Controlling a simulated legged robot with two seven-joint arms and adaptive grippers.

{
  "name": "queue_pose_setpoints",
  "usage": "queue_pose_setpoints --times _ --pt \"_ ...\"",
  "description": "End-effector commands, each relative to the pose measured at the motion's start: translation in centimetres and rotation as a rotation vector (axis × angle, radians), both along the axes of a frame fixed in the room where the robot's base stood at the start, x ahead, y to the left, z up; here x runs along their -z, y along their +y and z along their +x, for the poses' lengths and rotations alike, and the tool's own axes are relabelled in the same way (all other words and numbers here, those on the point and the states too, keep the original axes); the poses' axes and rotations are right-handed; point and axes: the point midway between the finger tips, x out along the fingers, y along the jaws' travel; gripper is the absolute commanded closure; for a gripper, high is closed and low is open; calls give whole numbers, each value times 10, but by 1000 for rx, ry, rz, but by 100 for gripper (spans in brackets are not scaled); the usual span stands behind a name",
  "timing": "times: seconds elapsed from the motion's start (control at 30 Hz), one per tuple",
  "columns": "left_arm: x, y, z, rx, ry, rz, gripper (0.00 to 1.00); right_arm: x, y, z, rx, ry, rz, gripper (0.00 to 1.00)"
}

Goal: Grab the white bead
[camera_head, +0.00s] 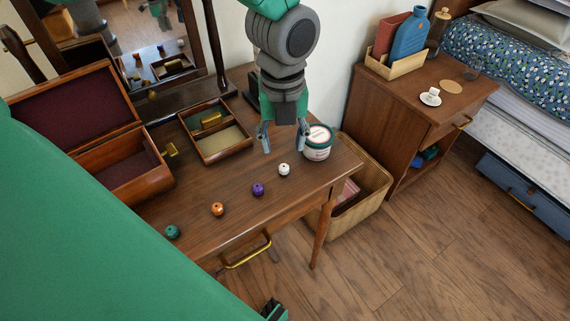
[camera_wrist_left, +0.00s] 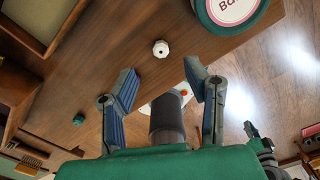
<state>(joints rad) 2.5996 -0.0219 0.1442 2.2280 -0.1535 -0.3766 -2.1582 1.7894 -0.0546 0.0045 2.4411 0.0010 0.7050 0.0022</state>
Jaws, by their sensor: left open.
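The white bead (camera_head: 284,169) sits on the wooden dressing table (camera_head: 240,183), at the right end of a loose row of beads. My left gripper (camera_head: 284,138) is open and empty, pointing down above the table just behind the bead in the head view. In the left wrist view the white bead (camera_wrist_left: 161,48) lies beyond the gap between the open fingertips (camera_wrist_left: 161,77), apart from both.
Purple (camera_head: 258,189), orange (camera_head: 217,209) and teal (camera_head: 172,232) beads lie left of the white one. A round green-and-white tin (camera_head: 318,142) stands close by on the right. A divided tray (camera_head: 226,151) and open box (camera_head: 159,180) stand left. A basket (camera_head: 378,190) is beside the table.

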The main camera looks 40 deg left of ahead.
Motion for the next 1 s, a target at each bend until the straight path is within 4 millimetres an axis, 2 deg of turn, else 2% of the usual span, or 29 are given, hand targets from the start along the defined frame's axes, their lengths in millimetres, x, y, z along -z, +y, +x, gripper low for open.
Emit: queue_pose_setpoints --times 0.03,0.27,0.53,0.87,0.9,0.97,1.0 --pt "9 0 0 -1 1 0 58 4 0 0 0 0 0 100" --pt "25 0 0 0 -1 1 58 9 0 0 0 0 0 100" --pt "65 -2 0 0 1 0 58 26 0 0 0 0 0 100" --pt "70 -2 0 0 -1 -2 58 27 0 0 0 0 0 100" --pt "70 -2 0 0 -1 -2 72 27 0 0 0 0 0 100" --pt "70 -2 0 -1 -1 -2 93 27 0 0 0 0 0 100" --pt "70 -2 0 -1 -1 -2 94 27 0 0 0 0 0 100"
